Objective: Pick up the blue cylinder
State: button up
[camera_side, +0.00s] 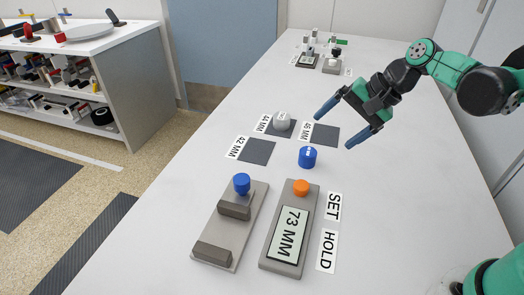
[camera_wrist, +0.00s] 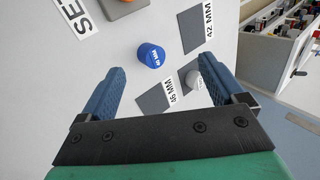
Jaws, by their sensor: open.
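The blue cylinder (camera_side: 307,157) stands on the white table, in front of the dark pad labelled 46 MM. It also shows in the wrist view (camera_wrist: 151,56), above and between my two fingers, with small white lettering on it. My gripper (camera_side: 332,124) is open and empty, held above the table to the right of and behind the cylinder in the side view. In the wrist view, its blue fingers (camera_wrist: 163,80) are wide apart and the cylinder lies beyond their tips, untouched.
A white cylinder (camera_side: 282,121) sits on the 44 MM pad; the 42 MM pad (camera_side: 257,151) and 46 MM pad (camera_side: 325,136) are empty. In front stand a clamp-like fixture with a blue knob (camera_side: 241,184) and a 73 MM display box (camera_side: 288,235) with an orange button.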

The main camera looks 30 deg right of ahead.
aim_at(299, 164)
jog(key=w+f+m+y, duration=0.1)
jog(key=f+m+y, duration=0.1)
jog(key=f+m, duration=0.1)
jog(key=w+d+f+m+y, duration=0.1)
jog(key=w+f+m+y, duration=0.1)
jog(key=f+m, duration=0.1)
jog(key=w+d+f+m+y, duration=0.1)
jog(key=w+f+m+y, duration=0.1)
jog(key=m, duration=0.3)
jog(key=shift+w+d+f+y, duration=0.1)
jog(key=shift+w+f+y, duration=0.1)
jog(key=shift+f+y, duration=0.4)
jog(key=shift+s+d+f+m+y, duration=0.15)
jog(key=shift+f+m+y, duration=0.15)
jog(key=shift+f+m, duration=0.2)
jog(key=shift+x, duration=2.85)
grip_shut()
